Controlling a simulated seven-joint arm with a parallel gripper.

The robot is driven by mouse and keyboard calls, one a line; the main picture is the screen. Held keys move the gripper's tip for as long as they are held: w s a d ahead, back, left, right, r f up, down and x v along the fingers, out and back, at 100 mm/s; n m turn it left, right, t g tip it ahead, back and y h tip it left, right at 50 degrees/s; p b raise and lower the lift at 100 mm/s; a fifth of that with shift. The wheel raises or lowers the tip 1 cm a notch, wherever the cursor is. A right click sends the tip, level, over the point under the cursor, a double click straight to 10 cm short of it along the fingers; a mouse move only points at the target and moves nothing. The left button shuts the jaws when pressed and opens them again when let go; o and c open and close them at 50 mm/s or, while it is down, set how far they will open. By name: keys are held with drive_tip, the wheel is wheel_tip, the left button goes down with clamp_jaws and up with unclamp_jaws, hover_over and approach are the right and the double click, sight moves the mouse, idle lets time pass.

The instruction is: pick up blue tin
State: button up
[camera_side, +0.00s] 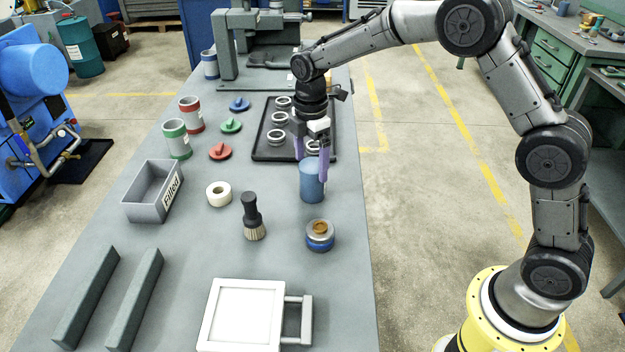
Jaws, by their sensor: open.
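A plain blue tin (310,187) stands upright on the grey bench, right of the middle. My gripper (311,168) is open with its purple fingers pointing down at the tin's top. The right finger overlaps the tin's upper right side in the picture; the left fingertip is near its upper left rim. I cannot tell whether the fingers touch it. Another tin, grey with a blue band (210,65), stands at the far left of the bench. A low round blue tin (320,240) with brown contents sits in front of the plain blue one.
A black tray (262,152) with metal rings lies behind the tin. A brush (252,218), tape roll (219,193), grey bin (139,208), red tin (191,115), green tin (177,140) and coloured lids stand left. A white-framed plate (208,328) and two grey bars (136,300) lie in front.

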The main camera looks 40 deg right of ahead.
sight(312, 183)
drive_tip(key=f, duration=0.7)
drive_tip(key=shift+s+f, duration=0.1)
drive_tip(key=shift+s, duration=0.15)
drive_tip(key=c, duration=1.4)
drive_tip(key=shift+c, duration=0.5)
drive_tip(key=shift+r, duration=0.2)
